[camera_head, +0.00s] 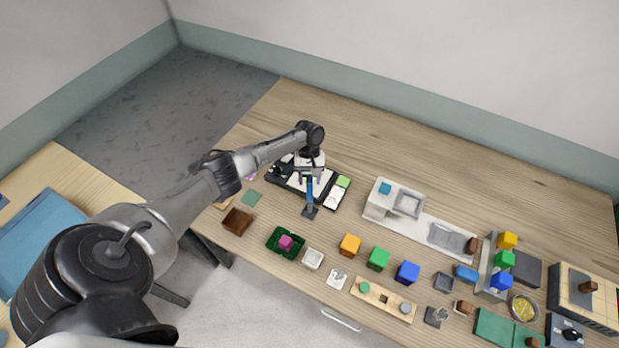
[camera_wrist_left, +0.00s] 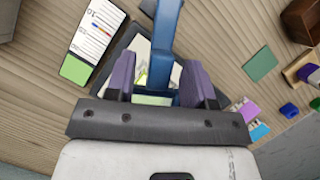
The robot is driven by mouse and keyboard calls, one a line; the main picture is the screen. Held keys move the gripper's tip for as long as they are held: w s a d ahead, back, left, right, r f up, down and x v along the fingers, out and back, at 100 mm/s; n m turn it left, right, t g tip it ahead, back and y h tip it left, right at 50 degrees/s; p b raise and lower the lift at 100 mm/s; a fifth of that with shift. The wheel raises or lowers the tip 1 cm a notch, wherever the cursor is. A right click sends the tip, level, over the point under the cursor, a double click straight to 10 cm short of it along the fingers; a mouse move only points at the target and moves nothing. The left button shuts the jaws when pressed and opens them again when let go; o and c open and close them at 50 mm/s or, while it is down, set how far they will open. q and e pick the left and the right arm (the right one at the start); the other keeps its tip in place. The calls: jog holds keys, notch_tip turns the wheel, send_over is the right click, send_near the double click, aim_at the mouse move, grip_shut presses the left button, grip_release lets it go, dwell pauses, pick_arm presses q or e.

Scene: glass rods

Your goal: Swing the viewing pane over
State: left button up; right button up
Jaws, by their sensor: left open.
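The viewing pane appears to be the blue arm and frame (camera_wrist_left: 166,28) in the left wrist view, above a dark-edged tray. In the head view a blue upright part (camera_head: 309,188) rises from a small dark base (camera_head: 310,212) at the tray's front. My left gripper (camera_head: 305,170) is over the tray (camera_head: 331,205). In the left wrist view its two purple fingers (camera_wrist_left: 158,68) are apart, one on each side of the blue part. Whether they touch it I cannot tell. The gripper hides much of the pane in the head view. My right gripper is not in view.
A white and green card (camera_wrist_left: 92,40) lies beside the pane. A brown box (camera_head: 237,221), a green tray (camera_head: 286,242) and coloured blocks stand towards the front. A white stand (camera_head: 392,208) is to the right. The table's back is clear.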

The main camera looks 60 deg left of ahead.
pick_arm(q)
jog(key=shift+r, duration=0.1)
jog(key=b+v, duration=0.2)
jog(key=v, duration=1.1)
jog(key=shift+a+r, duration=0.15)
jog(key=shift+r, duration=0.2)
